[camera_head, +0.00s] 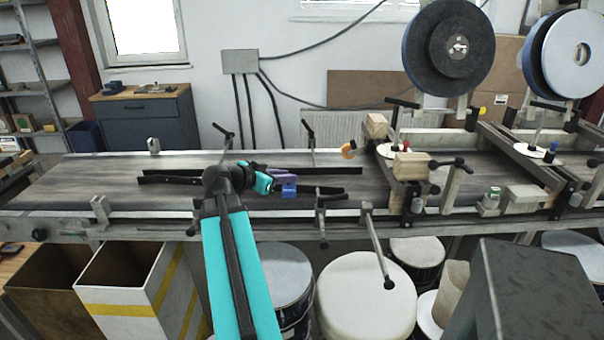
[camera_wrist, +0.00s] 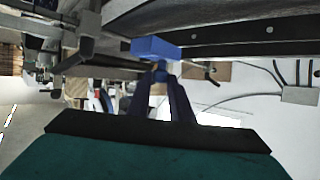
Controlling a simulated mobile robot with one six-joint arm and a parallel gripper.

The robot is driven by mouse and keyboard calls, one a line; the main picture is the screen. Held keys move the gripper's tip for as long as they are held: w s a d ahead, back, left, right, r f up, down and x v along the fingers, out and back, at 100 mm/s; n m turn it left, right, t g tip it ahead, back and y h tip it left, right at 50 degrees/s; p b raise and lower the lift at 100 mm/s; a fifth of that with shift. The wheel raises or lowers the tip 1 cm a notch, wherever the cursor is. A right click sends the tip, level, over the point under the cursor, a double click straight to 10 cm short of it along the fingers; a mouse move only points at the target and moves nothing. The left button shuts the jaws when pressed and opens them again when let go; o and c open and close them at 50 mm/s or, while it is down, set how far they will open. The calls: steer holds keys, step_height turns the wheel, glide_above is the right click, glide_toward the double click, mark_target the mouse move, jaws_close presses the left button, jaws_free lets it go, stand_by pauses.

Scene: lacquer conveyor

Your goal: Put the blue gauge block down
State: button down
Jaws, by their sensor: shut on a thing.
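The blue gauge block (camera_head: 289,192) is at the tips of my gripper (camera_head: 282,181), over the middle of the conveyor belt (camera_head: 90,185) in the head view. In the wrist view the blue block (camera_wrist: 155,48) sits across the ends of the dark fingers of my gripper (camera_wrist: 160,74), which are shut on it. Part of the block is hidden by the fingers. I cannot tell whether its underside touches the belt.
Dark guide rails (camera_head: 250,174) run along the belt. Clamp posts (camera_head: 320,212) stand at the front edge. Wooden blocks (camera_head: 410,166) and large reels (camera_head: 448,47) stand at the right. Open bins (camera_head: 125,280) and drums (camera_head: 360,300) are below. The belt's left part is clear.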

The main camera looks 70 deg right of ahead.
steer(key=d+p, duration=0.1)
steer(key=d, duration=0.4)
steer(key=d+f+p, duration=0.1)
steer(key=d, duration=0.4)
steer(key=w+d+p, duration=0.1)
steer(key=d, duration=0.4)
steer(key=shift+d+f+p, duration=0.15)
steer(key=shift+d+p, duration=0.1)
steer(key=shift+p, duration=0.1)
steer(key=shift+f, duration=0.15)
steer(key=shift+f+p, duration=0.65)
steer(key=shift+f, duration=1)
steer(key=c, duration=1.6)
jaws_free()
steer(key=b+v, duration=0.2)
steer(key=v, duration=1)
steer(key=shift+b, duration=0.4)
